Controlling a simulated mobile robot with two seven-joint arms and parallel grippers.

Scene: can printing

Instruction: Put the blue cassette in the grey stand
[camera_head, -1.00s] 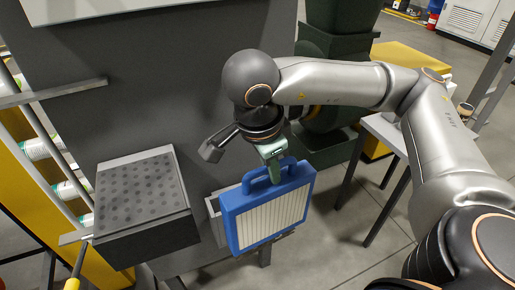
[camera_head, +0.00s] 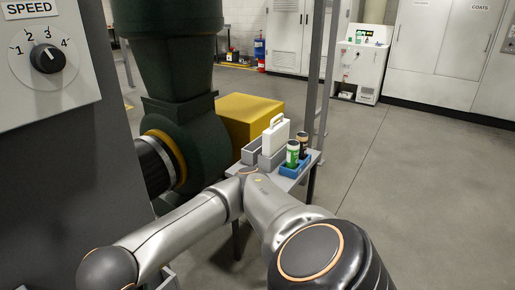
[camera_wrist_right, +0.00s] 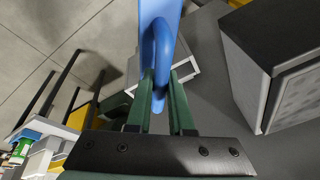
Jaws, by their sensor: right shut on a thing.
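The blue cassette (camera_wrist_right: 161,18) is in the right wrist view, and its looped handle (camera_wrist_right: 160,48) lies between the green fingers of my right gripper (camera_wrist_right: 160,88). The gripper is shut on the handle. The cassette's lower part is out of frame. In the head view, a grey stand (camera_head: 269,161) is on a small table at the centre right, beside a white cassette (camera_head: 275,135) that stands upright. Another grey holder (camera_head: 251,150) is just left of it. The head view does not show the blue cassette or either gripper.
A blue tray (camera_head: 293,171) with a green-and-white can (camera_head: 292,153) and a dark can (camera_head: 302,143) shares the table (camera_head: 314,158). A yellow box (camera_head: 247,117) stands behind. A pale-rimmed holder (camera_wrist_right: 188,70) is close to the cassette. Open floor lies right of the table.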

